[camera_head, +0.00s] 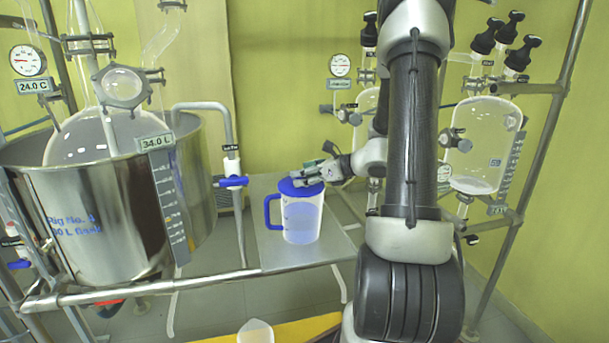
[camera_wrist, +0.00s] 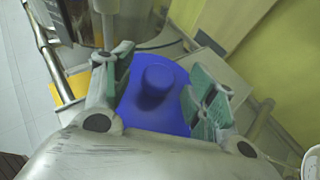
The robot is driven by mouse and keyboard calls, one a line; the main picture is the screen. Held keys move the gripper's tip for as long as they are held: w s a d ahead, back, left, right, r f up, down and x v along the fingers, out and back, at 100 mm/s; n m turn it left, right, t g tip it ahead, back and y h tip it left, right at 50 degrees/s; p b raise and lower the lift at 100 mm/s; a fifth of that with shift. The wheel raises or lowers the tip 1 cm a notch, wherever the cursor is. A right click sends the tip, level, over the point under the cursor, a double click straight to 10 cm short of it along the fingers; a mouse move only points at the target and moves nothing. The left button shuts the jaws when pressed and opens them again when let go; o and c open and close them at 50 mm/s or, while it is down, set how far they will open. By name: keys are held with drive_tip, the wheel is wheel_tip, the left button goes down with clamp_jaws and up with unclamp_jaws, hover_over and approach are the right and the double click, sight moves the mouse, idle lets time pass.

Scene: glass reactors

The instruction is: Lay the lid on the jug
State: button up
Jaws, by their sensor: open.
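The jug (camera_head: 300,219) is a clear pitcher with a blue handle, upright on a grey metal shelf (camera_head: 270,251); its lower part looks bluish. The blue lid (camera_head: 294,188) is at the top of the jug; in the head view it looks level on the rim, though I cannot tell if it is fully seated. In the wrist view the lid (camera_wrist: 156,96) with its round knob (camera_wrist: 158,79) lies between my fingers. My gripper (camera_head: 318,172) is open at the lid, its green-padded fingers (camera_wrist: 158,88) apart on either side of the knob. The jug's body is hidden in the wrist view.
A large steel vessel (camera_head: 100,208) with a glass flask stands left of the jug. A tap with a blue lever (camera_head: 231,182) is close to the jug's left. Glass reactors (camera_head: 484,145) on a pipe frame stand at the right.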

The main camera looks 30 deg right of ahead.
drive_tip(key=v, duration=1.1)
drive_tip(key=shift+s, duration=0.25)
drive_tip(key=shift+r, duration=0.1)
drive_tip(key=s+a+f+n+g, duration=0.1)
drive_tip(key=s+a+n+g, duration=0.15)
drive_tip(key=s+n, duration=0.25)
drive_tip(key=s+a+f+n+g+h, duration=0.1)
drive_tip(key=s+n+g, duration=0.2)
drive_tip(key=s+n, duration=0.25)
drive_tip(key=s+a+f+n+g, duration=0.1)
drive_tip(key=s+a+n+g, duration=0.1)
drive_tip(key=s+n+g, duration=0.3)
drive_tip(key=s+a+r+n+t+h, duration=0.1)
drive_tip(key=s+a+r+n+h, duration=0.1)
drive_tip(key=r+n, duration=0.3)
drive_tip(key=s+a+r+n+t+h, duration=0.2)
drive_tip(key=a+r+n, duration=0.3)
drive_tip(key=n, duration=0.4)
drive_tip(key=shift+s+r+n+h, duration=0.35)
drive_tip(key=shift+s+r+h, duration=0.15)
drive_tip(key=shift+r+h, duration=0.25)
